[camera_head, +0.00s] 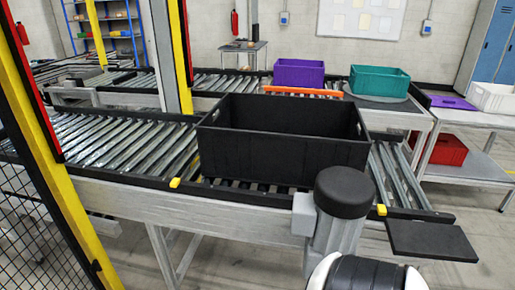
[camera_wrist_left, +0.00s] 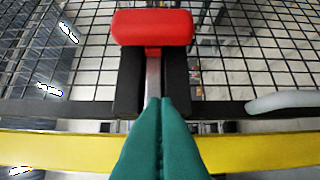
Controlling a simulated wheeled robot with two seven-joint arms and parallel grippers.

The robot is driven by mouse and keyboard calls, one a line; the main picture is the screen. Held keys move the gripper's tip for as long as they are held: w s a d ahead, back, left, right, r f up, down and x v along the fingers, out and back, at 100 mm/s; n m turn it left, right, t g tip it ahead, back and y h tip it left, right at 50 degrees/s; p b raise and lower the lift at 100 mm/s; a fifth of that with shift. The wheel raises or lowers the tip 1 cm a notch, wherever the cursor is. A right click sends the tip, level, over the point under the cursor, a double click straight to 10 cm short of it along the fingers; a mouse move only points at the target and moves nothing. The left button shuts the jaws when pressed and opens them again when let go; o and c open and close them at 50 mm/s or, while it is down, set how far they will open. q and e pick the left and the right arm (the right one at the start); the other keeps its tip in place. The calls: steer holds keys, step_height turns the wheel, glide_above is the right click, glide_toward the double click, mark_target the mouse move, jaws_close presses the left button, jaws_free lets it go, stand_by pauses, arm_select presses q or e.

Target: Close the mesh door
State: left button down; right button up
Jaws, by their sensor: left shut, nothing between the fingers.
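The mesh door (camera_wrist_left: 240,60), black wire mesh with a dark frame bar, fills much of the left wrist view. A red handle (camera_wrist_left: 152,27) sits on a grey stem between two black blocks at that bar. My left gripper (camera_wrist_left: 160,101) shows teal fingers pressed together and empty, their tips over the lower end of the stem; I cannot tell whether they touch. A yellow bar (camera_wrist_left: 60,149) crosses behind the fingers. In the head view, black mesh (camera_head: 35,235) and a slanted yellow post (camera_head: 62,185) stand at the left; whether that mesh is the door is unclear. Neither gripper shows there.
A roller conveyor (camera_head: 110,180) crosses the head view and carries a large black crate (camera_head: 285,150). Purple (camera_head: 298,73) and teal (camera_head: 380,82) crates stand behind it. A shelf unit with a red bin (camera_head: 447,150) is at the right. Open floor shows at the lower right.

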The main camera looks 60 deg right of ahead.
arm_select(q)
steer(key=shift+w+a, duration=0.1)
steer(key=shift+w, duration=0.1)
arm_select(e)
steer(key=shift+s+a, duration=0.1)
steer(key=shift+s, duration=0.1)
arm_select(q)
steer(key=shift+s+r, duration=0.1)
steer(key=shift+r, duration=0.05)
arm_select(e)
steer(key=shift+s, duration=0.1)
arm_select(q)
steer(key=p+v, duration=0.4)
steer(key=v, duration=0.8)
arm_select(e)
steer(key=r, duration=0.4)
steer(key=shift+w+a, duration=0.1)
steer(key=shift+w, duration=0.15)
